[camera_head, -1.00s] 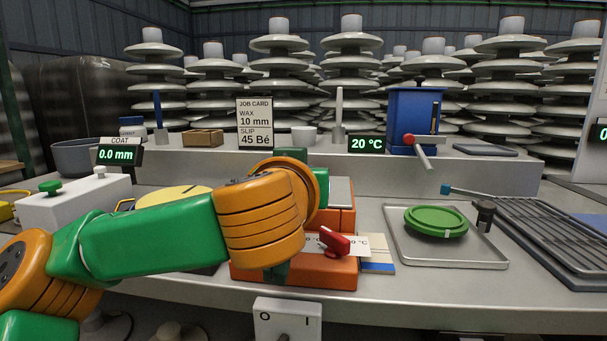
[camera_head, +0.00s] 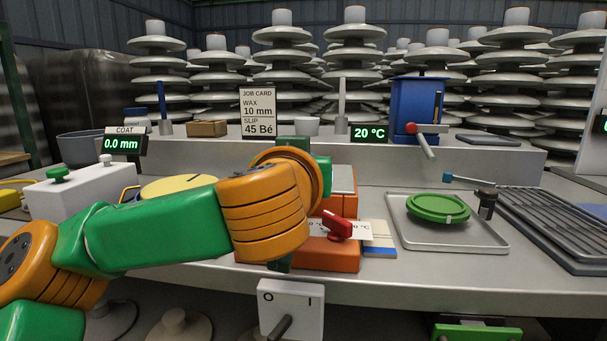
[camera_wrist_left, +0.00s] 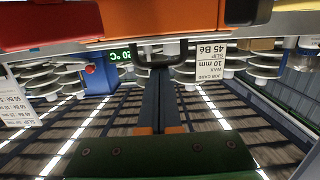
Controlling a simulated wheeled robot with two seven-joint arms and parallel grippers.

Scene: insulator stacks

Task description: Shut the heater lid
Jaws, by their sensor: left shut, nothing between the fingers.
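The orange heater (camera_head: 335,257) stands at the front middle of the bench, with a red knob (camera_head: 338,227) and a white dial plate on its front. A grey and orange top part (camera_head: 343,180) shows behind my left wrist. My arm covers much of the heater, so I cannot tell the lid's angle. In the left wrist view, an orange surface (camera_wrist_left: 150,18) crosses the top. My left gripper (camera_wrist_left: 158,66) is shut and empty, its dark fingertips close to a thin dark handle-like bar (camera_wrist_left: 205,38). I cannot tell whether they touch. In the head view its fingers are hidden behind the wrist.
A tray (camera_head: 445,238) with a green disc (camera_head: 438,207) lies right of the heater, a dark rack (camera_head: 560,225) beyond. A white box (camera_head: 85,190) and yellow disc (camera_head: 180,187) are left. A switch box (camera_head: 291,308) is at the front edge. Bare bench lies before the tray.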

